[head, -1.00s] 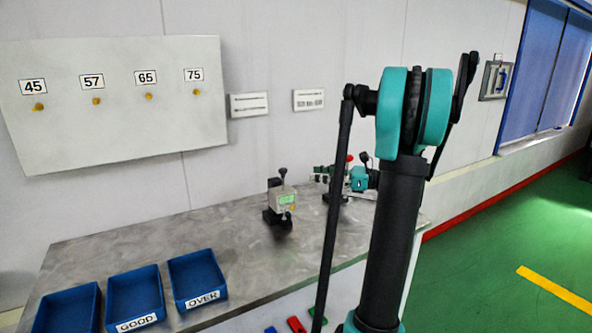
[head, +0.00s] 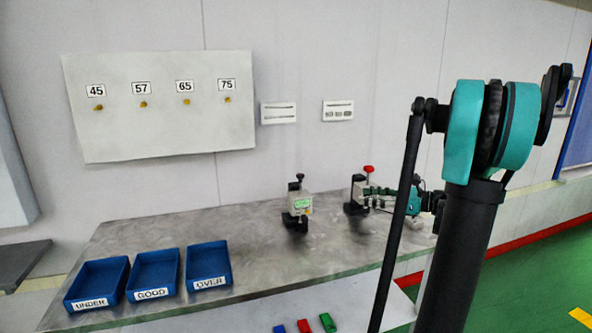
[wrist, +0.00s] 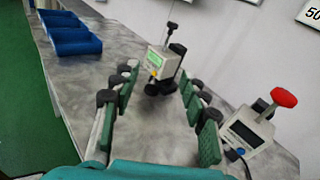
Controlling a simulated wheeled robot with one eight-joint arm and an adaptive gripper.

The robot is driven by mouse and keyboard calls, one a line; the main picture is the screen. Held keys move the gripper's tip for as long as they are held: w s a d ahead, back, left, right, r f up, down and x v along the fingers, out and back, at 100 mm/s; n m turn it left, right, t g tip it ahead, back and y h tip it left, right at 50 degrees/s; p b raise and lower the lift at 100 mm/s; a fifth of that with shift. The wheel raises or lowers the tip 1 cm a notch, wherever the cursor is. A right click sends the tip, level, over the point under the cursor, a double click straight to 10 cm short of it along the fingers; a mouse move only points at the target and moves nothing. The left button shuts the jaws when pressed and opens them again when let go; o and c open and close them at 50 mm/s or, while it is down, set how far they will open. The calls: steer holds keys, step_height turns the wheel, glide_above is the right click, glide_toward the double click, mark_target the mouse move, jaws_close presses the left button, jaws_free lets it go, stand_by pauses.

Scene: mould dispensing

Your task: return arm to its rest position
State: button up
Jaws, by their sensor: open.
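My gripper (wrist: 160,88) is open and empty in the wrist view, with its green-padded fingers spread apart. A gauge with a green display (wrist: 155,62) stands beyond and between the fingertips, apart from them. My gripper also shows in the head view (head: 376,197), over the table beside a stand with a red knob (head: 358,190), partly hidden by my arm. My arm's black and teal links (head: 470,140) rise at the right of the head view.
The grey table (head: 260,250) carries blue bins labelled UNDER (head: 97,285), GOOD (head: 153,275) and OVER (head: 208,268). The green-display gauge (head: 298,207) stands near the wall. A white board (head: 160,130) with numbered pegs hangs behind. Red, green and blue pieces (head: 304,326) lie at the front.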

steer(key=s+a+f+n+g+h, duration=0.4)
steer(key=s+a+f+n+h, duration=0.5)
steer(key=s+f, duration=0.5)
steer(key=s+d+f+n+h, duration=0.5)
steer(key=s+f+n, duration=0.3)
steer(key=n, duration=0.5)
steer(key=shift+s+f+t+h, duration=0.3)
steer(key=shift+s+f+h, duration=0.15)
steer(key=shift+s, duration=0.6)
